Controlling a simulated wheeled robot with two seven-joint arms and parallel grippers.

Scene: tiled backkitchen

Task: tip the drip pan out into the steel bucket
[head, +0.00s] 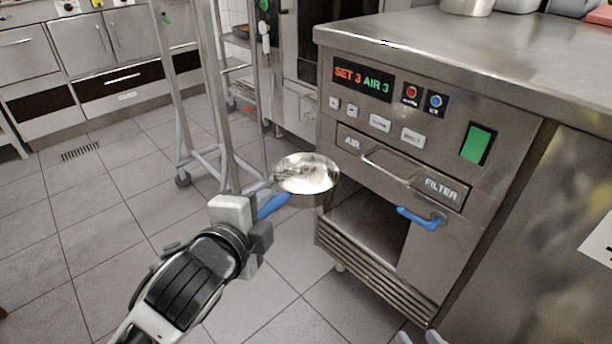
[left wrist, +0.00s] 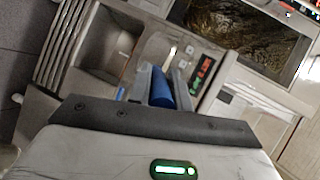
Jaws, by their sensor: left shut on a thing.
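A round, shallow steel pan (head: 306,174) with a blue handle (head: 274,205) is held above the floor, in front of the machine's open bay. Its inside is shiny, and I cannot tell what lies in it. My left gripper (head: 254,221) is shut on the blue handle, which also shows in the left wrist view (left wrist: 161,90). My right gripper (head: 420,338) shows only its two tips at the bottom edge, apart with nothing visible between them. I cannot make out a steel bucket; a steel vessel (head: 467,4) on the counter is cut off by the top edge.
The steel machine (head: 455,110) has an AIR FILTER drawer (head: 400,170), a blue lever (head: 421,218) and an open bay (head: 365,222) low down. A wheeled steel rack (head: 226,110) stands behind the pan. The tiled floor (head: 100,230) at the left is clear.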

